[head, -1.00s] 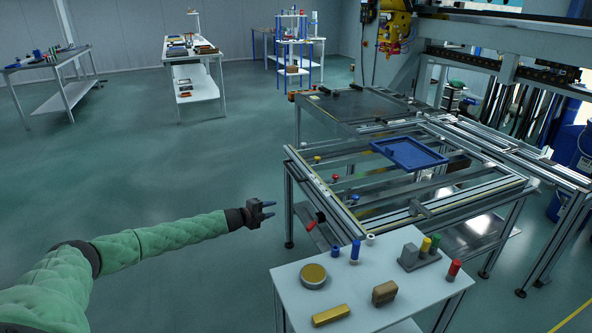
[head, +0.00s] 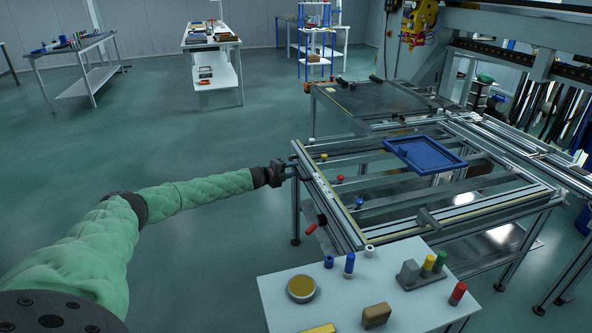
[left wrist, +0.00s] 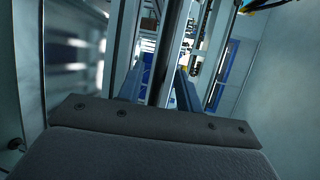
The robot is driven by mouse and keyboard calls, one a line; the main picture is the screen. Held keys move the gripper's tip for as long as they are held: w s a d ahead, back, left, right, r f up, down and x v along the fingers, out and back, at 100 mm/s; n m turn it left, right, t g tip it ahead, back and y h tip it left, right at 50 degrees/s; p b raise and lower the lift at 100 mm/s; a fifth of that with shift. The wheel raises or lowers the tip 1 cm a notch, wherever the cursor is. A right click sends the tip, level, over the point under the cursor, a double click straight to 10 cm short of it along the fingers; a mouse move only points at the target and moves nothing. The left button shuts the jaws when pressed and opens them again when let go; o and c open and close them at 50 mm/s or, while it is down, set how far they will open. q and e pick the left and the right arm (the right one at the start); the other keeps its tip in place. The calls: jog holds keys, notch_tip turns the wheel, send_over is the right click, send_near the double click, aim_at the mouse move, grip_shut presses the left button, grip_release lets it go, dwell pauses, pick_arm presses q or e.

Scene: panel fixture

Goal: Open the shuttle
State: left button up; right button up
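The panel fixture, a metal frame table (head: 322,195), stands right of centre in the head view, with a blue tray (head: 425,155) on its rails. I cannot tell which part is the shuttle. A red-tipped handle (head: 312,228) sticks out of the frame's left side. My left gripper (head: 291,170) is at the frame's left edge, near its far-left corner. In the left wrist view its fingers (left wrist: 158,88) are apart, with a dark bar (left wrist: 167,50) of the frame running between them. Contact with the bar cannot be made out. My right gripper is not in view.
A small white table (head: 340,290) in front of the fixture holds several cylinders and blocks. A dark flat table (head: 365,100) stands behind the frame. A gantry (head: 490,50) rises at the back right. The floor left of the fixture is clear.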

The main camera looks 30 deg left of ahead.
pick_arm(q)
jog(key=shift+x, duration=1.2)
grip_shut()
